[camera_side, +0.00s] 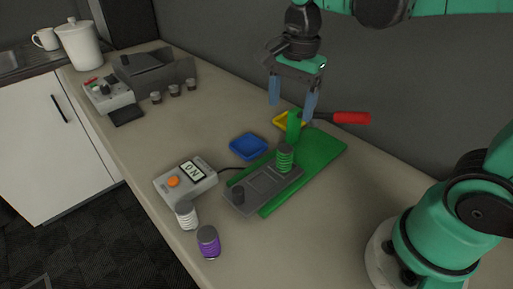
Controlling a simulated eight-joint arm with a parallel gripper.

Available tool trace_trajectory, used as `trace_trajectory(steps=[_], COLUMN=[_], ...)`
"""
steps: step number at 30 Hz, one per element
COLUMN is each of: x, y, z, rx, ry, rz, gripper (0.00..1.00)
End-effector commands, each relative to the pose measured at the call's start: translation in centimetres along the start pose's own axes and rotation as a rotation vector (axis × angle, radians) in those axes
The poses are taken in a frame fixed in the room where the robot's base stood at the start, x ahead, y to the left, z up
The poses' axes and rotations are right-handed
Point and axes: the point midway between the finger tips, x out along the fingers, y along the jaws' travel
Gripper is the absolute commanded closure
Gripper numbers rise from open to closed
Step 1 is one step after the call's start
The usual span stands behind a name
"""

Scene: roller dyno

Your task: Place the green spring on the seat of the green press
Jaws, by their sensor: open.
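The green spring (285,160), with a grey cap, stands upright on the grey plate (263,187) of the green press (318,155), in front of the press's green upright (294,126). I cannot tell exactly how its bottom meets the seat. The press's lever ends in a red handle (351,118) to the right. My gripper (291,109) is open and empty, its two blue fingers apart. It hangs above and behind the spring, near the green upright, and does not touch the spring.
A meter with an orange button (186,182), a white spring (186,215) and a purple spring (208,242) are at the front. A blue tray (248,146) and yellow tray (287,121) lie near the press. Grey devices (150,72) stand at the far left.

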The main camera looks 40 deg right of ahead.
Motion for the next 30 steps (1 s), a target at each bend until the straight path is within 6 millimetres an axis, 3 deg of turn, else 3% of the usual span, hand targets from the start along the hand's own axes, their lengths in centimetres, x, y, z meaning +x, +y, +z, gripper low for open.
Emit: trace_trajectory(steps=[9, 13, 18, 30], x=[1.6, 2.1, 2.4, 2.3], y=[1.8, 2.1, 2.2, 2.2], z=[0.2, 0.3, 0.3, 0.3], rx=[-0.938, -1.221, -1.378, -1.387], ry=[0.229, 0.369, 0.46, 0.464], rz=[-0.323, -0.383, -0.403, -0.402], gripper=[0.26, 0.26, 0.26, 0.26])
